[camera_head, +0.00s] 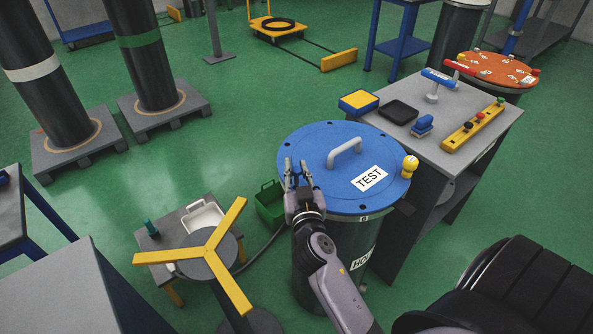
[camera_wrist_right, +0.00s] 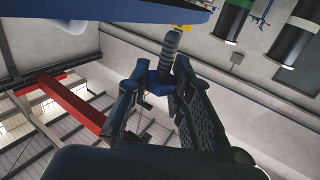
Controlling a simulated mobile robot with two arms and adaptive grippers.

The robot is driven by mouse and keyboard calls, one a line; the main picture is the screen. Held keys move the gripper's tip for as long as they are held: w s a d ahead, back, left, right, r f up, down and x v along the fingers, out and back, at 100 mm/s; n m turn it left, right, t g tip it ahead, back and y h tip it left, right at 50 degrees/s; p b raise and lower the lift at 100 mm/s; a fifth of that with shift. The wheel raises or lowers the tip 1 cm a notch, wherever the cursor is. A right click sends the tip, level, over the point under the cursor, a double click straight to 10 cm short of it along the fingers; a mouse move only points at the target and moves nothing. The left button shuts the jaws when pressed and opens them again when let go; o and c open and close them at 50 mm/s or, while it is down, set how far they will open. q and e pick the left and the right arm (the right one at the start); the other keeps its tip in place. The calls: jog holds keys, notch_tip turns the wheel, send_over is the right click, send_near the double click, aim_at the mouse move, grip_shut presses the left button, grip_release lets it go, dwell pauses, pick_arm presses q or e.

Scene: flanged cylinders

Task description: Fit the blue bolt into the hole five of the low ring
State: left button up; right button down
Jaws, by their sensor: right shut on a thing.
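The low ring is the rim of a blue flanged lid (camera_head: 325,150) with a grey handle and a TEST label, on a dark drum. Small dark holes show along its edge. My right gripper (camera_head: 296,170) is at the lid's left edge. In the right wrist view my right gripper (camera_wrist_right: 158,92) is shut on the blue bolt (camera_wrist_right: 171,45), its blue head between the fingers and its grey threaded shaft sticking out toward the blue flange (camera_wrist_right: 120,22). I cannot tell whether the shaft touches the flange. The bolt is not clear in the head view. My left gripper is not in view.
A yellow knobbed piece (camera_head: 410,166) stands at the lid's right edge. A grey table (camera_head: 455,105) with tools is behind right. A yellow three-armed stand (camera_head: 205,258) is at left, near a green bin (camera_head: 270,203). A black seat (camera_head: 520,295) is at lower right.

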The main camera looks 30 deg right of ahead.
aim_at(297, 184)
pick_arm(q)
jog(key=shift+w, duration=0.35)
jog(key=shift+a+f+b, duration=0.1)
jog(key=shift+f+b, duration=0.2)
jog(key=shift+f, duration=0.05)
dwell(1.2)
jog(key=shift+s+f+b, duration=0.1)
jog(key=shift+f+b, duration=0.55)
jog(key=shift+b, duration=0.05)
pick_arm(e)
jog(key=shift+f, duration=0.6)
jog(key=shift+f, duration=0.1)
jog(key=shift+f+b, duration=0.25)
jog(key=shift+b, duration=0.05)
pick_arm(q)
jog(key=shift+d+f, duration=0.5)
pick_arm(e)
jog(key=shift+f, duration=0.2)
pick_arm(q)
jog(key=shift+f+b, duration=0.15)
jog(key=shift+b, duration=0.2)
pick_arm(e)
jog(key=shift+f, duration=0.15)
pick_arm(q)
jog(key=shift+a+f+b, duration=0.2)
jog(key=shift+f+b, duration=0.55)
pick_arm(e)
jog(key=shift+f, duration=0.75)
